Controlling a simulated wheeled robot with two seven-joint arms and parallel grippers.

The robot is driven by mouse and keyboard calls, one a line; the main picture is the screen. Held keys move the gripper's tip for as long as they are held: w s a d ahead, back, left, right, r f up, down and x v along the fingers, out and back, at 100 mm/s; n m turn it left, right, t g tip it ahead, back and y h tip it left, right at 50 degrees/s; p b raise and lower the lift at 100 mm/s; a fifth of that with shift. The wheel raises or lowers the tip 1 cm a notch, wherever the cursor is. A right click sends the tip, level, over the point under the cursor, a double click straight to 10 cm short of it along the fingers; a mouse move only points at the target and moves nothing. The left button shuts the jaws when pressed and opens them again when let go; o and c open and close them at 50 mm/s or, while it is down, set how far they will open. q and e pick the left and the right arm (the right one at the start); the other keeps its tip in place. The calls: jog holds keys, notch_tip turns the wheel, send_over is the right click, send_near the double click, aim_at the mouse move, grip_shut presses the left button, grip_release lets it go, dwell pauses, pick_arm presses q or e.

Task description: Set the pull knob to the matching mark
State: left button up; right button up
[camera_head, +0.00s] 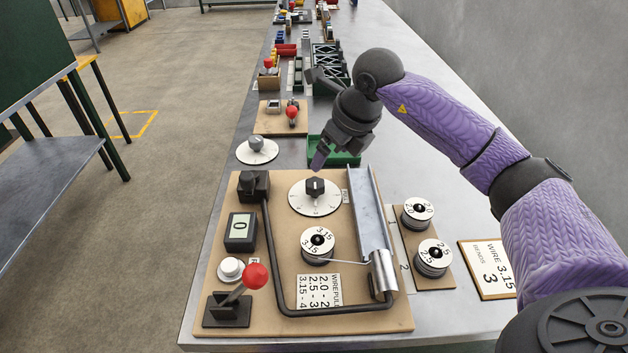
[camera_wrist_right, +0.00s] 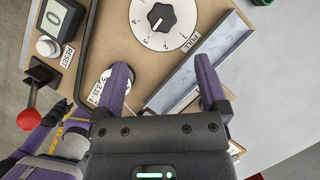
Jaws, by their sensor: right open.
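The pull knob is a black fluted knob (camera_head: 315,187) on a white numbered dial (camera_head: 301,204), beside a PULL label. In the right wrist view the knob (camera_wrist_right: 161,17) carries a white pointer line slanting to the lower left; I cannot tell which mark it meets. My right gripper (camera_head: 320,160) is above and just behind the dial in the head view. In the right wrist view its fingers (camera_wrist_right: 163,65) are spread and empty, apart from the knob. A printed wire-pull table (camera_head: 318,290) lists 3.15 with 4.
A 3.15 spool (camera_head: 318,241) stands below the dial. A metal channel (camera_head: 367,215) and a bent black bar (camera_head: 275,262) flank it. A red-balled lever (camera_head: 256,276), a counter showing 0 (camera_head: 240,231) and two spare spools (camera_head: 432,257) are nearby.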

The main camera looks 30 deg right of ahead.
aim_at(316, 183)
jog(key=b+x, duration=0.3)
jog(key=x, duration=0.6)
jog(key=shift+w+d+f, duration=0.1)
jog(key=shift+f, duration=0.25)
jog(key=shift+w+f, duration=0.25)
jog(key=shift+f, duration=0.25)
pick_arm(q)
jog(key=shift+g, duration=0.3)
jog(key=f, duration=0.1)
jog(key=a+f, duration=0.1)
jog(key=s+f, duration=0.1)
jog(key=shift+s+a+f, duration=0.1)
jog(key=shift+a+f, duration=0.15)
jog(key=shift+f, duration=0.05)
pick_arm(e)
jog(key=shift+c, duration=0.3)
jog(key=shift+c, duration=1.3)
grip_shut()
